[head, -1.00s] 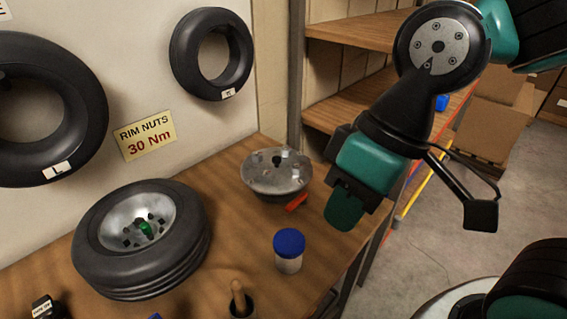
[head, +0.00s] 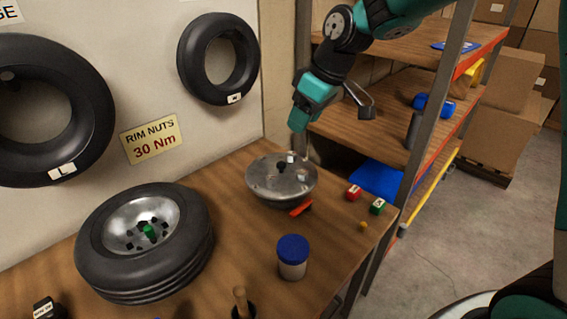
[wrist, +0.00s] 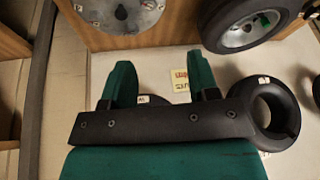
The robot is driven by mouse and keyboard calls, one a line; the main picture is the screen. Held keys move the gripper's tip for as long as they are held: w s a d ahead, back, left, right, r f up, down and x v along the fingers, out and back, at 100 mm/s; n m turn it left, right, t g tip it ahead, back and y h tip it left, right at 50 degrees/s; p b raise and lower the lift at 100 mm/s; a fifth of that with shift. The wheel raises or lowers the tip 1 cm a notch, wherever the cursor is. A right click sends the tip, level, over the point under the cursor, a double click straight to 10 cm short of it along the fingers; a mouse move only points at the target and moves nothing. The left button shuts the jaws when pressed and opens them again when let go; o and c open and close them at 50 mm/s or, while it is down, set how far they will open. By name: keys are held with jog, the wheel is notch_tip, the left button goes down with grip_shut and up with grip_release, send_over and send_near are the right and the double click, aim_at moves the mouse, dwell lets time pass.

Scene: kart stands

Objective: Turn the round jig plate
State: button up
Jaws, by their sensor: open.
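The round jig plate (head: 281,180) is a grey metal disc on the wooden bench near the wall corner. It has a dark knob in its middle, small light blocks on top, and a red piece (head: 301,208) at its front edge. The plate also shows at the top of the wrist view (wrist: 118,14). My gripper (head: 298,122) is above and slightly right of the plate, apart from it. In the wrist view my two green fingers (wrist: 160,82) stand apart with nothing between them.
A tyre on a rim (head: 145,240) lies left on the bench. A blue-lidded jar (head: 292,257) stands in front of the plate. A red block (head: 354,193) and a green block (head: 377,206) lie to its right. Shelves (head: 400,130) stand beyond the bench.

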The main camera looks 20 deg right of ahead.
jog(key=w+d+f, duration=0.3)
jog(key=w+d, duration=0.1)
jog(key=w, duration=0.3)
jog(key=p, duration=0.4)
send_near(282, 163)
jog(key=shift+t, duration=0.4)
jog(key=x, duration=0.6)
jog(key=s+x, duration=0.1)
jog(key=x, duration=0.2)
grip_shut()
